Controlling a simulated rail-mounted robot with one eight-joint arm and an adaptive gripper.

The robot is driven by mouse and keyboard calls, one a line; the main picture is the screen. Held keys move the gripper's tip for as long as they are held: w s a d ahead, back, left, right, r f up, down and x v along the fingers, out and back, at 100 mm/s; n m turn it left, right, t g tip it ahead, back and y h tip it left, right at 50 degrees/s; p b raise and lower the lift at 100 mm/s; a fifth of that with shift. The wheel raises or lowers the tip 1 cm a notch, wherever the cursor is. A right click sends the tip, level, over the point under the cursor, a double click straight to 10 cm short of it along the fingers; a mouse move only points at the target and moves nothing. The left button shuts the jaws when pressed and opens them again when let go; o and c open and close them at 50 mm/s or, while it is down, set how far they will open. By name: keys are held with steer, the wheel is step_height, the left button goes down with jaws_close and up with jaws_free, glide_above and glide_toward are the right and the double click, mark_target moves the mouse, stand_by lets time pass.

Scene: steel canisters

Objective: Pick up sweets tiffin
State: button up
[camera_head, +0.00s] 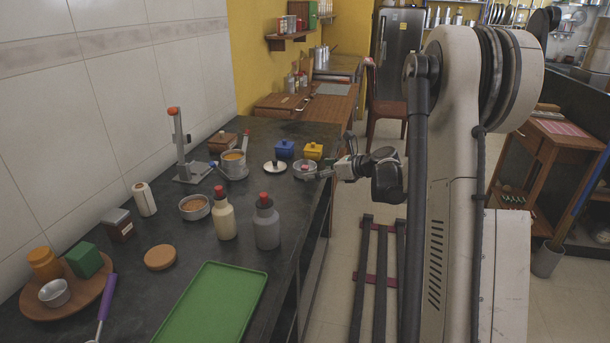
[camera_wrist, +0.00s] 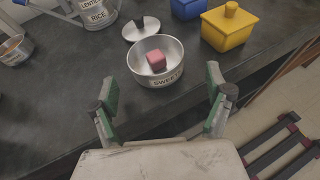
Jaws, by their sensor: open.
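The sweets tiffin is a round steel bowl (camera_wrist: 172,76) labelled "SWEETS" on its near side, with a pink cube (camera_wrist: 156,62) inside. It stands on the dark counter near the edge and also shows in the head view (camera_head: 299,173). My gripper (camera_wrist: 160,106) is open, its two green-padded fingers spread apart on the near side of the bowl. Nothing is between the fingers but counter. In the head view my gripper (camera_head: 326,172) reaches in from the right beside the bowl. A steel lid with a dark knob (camera_wrist: 141,29) lies just behind the bowl.
A yellow lidded pot (camera_wrist: 228,30) and a blue pot (camera_wrist: 187,8) stand behind right. The tiffin labelled "LENTILS" and "RICE" (camera_wrist: 93,12) is behind left. Two red-capped bottles (camera_head: 224,218) and a green tray (camera_head: 212,306) are nearer in the head view.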

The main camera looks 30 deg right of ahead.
mark_target(308, 168)
steer(key=shift+a+r+b+x, duration=0.15)
steer(key=shift+b+x, duration=0.3)
steer(key=shift+x, duration=0.95)
steer(key=shift+a+r+b+x, duration=0.15)
steer(key=shift+b+x, duration=0.25)
steer(key=shift+x, duration=1.05)
steer(key=shift+c, duration=0.4)
steer(key=c, duration=1.2)
steer(key=shift+o, duration=0.2)
steer(key=shift+r, duration=0.1)
